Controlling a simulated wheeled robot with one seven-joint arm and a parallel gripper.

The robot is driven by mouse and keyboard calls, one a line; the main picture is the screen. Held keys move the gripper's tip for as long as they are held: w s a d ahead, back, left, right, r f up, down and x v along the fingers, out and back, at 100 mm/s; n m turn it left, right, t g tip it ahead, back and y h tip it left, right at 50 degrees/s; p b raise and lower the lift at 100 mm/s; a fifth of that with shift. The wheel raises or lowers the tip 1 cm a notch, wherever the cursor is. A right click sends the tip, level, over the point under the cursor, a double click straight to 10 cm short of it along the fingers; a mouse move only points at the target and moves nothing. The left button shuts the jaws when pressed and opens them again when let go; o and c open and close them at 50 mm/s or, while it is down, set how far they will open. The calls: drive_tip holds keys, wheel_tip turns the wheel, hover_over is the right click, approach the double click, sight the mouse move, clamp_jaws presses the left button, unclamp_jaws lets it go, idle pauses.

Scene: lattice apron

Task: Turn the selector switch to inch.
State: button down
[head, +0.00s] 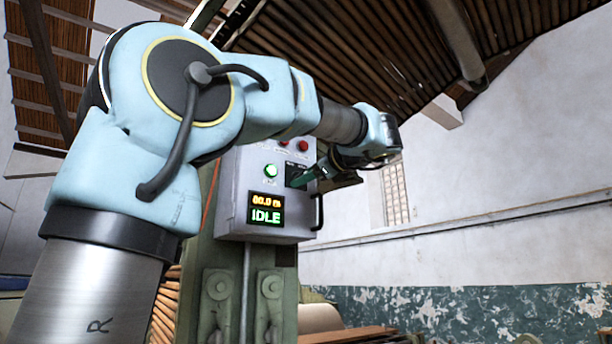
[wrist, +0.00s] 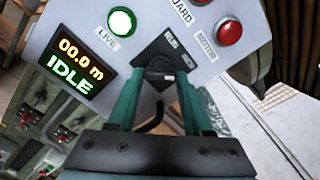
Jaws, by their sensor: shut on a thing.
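A grey control box (head: 229,190) is fixed to a green machine column. Its selector switch is a small dark knob (wrist: 157,74) on a black plate (wrist: 166,52), with small white labels too blurred to read surely. My gripper (wrist: 157,77) has its two green fingers on either side of the knob, shut on it. In the head view my gripper (head: 304,177) reaches the box's right side from the right, and the knob is hidden there. The knob's exact pointing is hard to tell between the fingers.
A display (wrist: 68,66) reads 00.0 m and IDLE. A lit green lamp (wrist: 121,21) sits by the LIVE label. A red button (wrist: 229,32) is above right of the switch. A black handle (head: 317,212) stands out from the box's right edge.

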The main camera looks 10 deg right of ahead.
drive_tip(key=shift+c, duration=1.6)
unclamp_jaws()
drive_tip(key=b+v, duration=0.3)
drive_tip(key=v, duration=0.7)
drive_tip(key=shift+s+d+b, duration=0.25)
drive_tip(key=shift+s+b, duration=0.05)
drive_tip(key=shift+b, duration=0.05)
